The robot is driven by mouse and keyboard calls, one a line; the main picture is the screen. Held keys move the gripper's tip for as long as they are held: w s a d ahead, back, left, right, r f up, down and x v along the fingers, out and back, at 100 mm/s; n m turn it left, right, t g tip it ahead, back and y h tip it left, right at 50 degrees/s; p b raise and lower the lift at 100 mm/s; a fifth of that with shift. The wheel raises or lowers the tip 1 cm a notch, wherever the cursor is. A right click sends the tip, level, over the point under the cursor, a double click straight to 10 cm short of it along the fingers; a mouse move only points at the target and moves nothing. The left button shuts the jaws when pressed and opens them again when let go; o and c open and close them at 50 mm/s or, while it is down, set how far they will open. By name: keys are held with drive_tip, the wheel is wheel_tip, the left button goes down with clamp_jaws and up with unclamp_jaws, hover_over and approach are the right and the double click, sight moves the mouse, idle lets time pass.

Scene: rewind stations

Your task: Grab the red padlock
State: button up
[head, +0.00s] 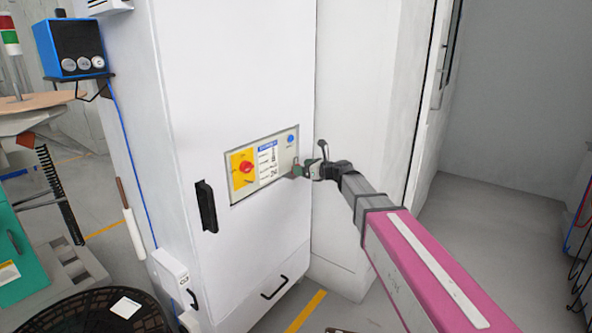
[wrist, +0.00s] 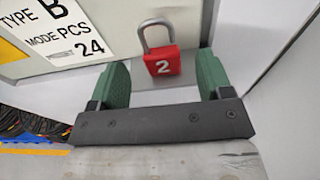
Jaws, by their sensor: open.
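The red padlock (wrist: 162,64) shows in the wrist view with a white "2" on its body and a grey shackle above. It is at the panel's lower edge, between and just beyond the two green fingers of my gripper (wrist: 161,80). The fingers are open, one on each side of it, with gaps on both sides. In the head view my gripper (head: 304,170) is at the right edge of the cabinet's control panel (head: 236,190). The padlock is small there, a reddish spot (head: 297,170) beside the fingers. What holds the shackle is not clear.
The white cabinet (head: 230,80) fills the middle of the head view, with a red rotary switch (head: 247,168) on yellow and a black handle (head: 206,206). A black round basket (head: 95,315) stands at lower left. Floor at the right (head: 490,230) is clear.

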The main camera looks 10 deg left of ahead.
drive_tip(key=x, duration=0.4)
drive_tip(key=shift+w+f, duration=0.1)
drive_tip(key=shift+f, duration=0.05)
drive_tip(key=c, duration=1)
drive_tip(key=shift+d, duration=0.1)
